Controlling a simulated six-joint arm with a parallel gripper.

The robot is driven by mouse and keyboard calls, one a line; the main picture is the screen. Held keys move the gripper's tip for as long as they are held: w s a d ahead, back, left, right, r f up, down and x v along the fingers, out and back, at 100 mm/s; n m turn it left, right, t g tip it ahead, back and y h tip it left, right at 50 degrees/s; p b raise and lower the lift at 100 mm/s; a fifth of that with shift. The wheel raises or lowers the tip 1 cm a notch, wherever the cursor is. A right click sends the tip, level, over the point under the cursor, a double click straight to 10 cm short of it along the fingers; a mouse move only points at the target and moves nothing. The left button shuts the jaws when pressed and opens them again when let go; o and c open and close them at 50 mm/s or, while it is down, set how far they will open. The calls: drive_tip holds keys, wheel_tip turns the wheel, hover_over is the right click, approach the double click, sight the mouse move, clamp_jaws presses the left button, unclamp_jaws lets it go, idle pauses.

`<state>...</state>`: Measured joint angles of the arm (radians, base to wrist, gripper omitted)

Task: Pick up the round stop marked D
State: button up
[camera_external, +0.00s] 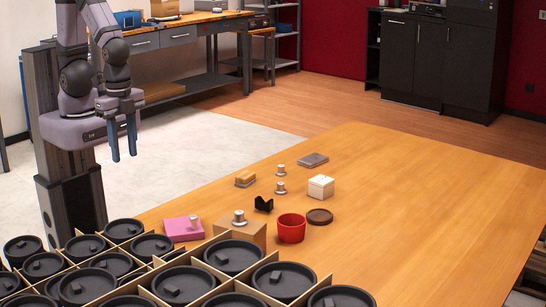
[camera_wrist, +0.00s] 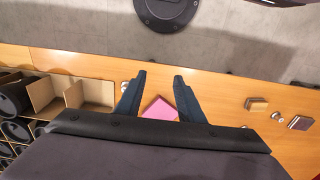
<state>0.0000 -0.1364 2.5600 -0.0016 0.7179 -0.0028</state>
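Several small silver round stops with flared bases are in the external view. Two stand on the table, one farther back (camera_external: 281,170) and one nearer (camera_external: 281,187). One stands on a cardboard box (camera_external: 239,217) and one by the pink block (camera_external: 194,222). No letter is readable on any, so I cannot tell which is D. My gripper (camera_external: 124,148) is open and empty, high beyond the table's left edge. Its two dark fingers also show spread apart in the wrist view (camera_wrist: 160,78), with the pink block (camera_wrist: 160,108) appearing between them.
A divided crate of black lidded pots (camera_external: 84,286) fills the near left. A red cup (camera_external: 291,228), brown disc (camera_external: 320,216), white box (camera_external: 321,186), black V-shaped piece (camera_external: 263,204), yellow-tan block (camera_external: 245,179) and grey slab (camera_external: 313,160) stand around the stops. The table's right side is clear.

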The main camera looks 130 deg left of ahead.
drive_tip(key=shift+o, duration=0.4)
drive_tip(key=t+y+b, duration=0.1)
drive_tip(key=t+b, duration=1.1)
hover_over(276, 190)
drive_tip(key=a, duration=0.1)
drive_tip(key=shift+m, duration=0.3)
drive_tip(key=f, duration=0.9)
drive_tip(key=shift+s+a+f, duration=0.2)
drive_tip(key=shift+s+f, duration=0.05)
drive_tip(key=shift+f, duration=0.1)
drive_tip(key=s+f+h, duration=0.1)
drive_tip(key=s, duration=0.1)
drive_tip(key=s+f+h+b, duration=0.1)
drive_tip(key=s, duration=0.1)
drive_tip(key=s+a+f+m+t+b, duration=0.1)
drive_tip(key=s, duration=0.1)
drive_tip(key=shift+s+f+h, duration=0.25)
drive_tip(key=shift+f+h, duration=0.15)
drive_tip(key=shift+s+d, duration=0.1)
drive_tip(key=shift+s, duration=0.25)
drive_tip(key=shift+r+x, duration=0.1)
drive_tip(key=shift+x, duration=1.75)
drive_tip(key=shift+r+x, duration=0.15)
drive_tip(key=shift+x, duration=1.7)
drive_tip(key=shift+w+d, duration=0.1)
drive_tip(key=shift+d, duration=0.05)
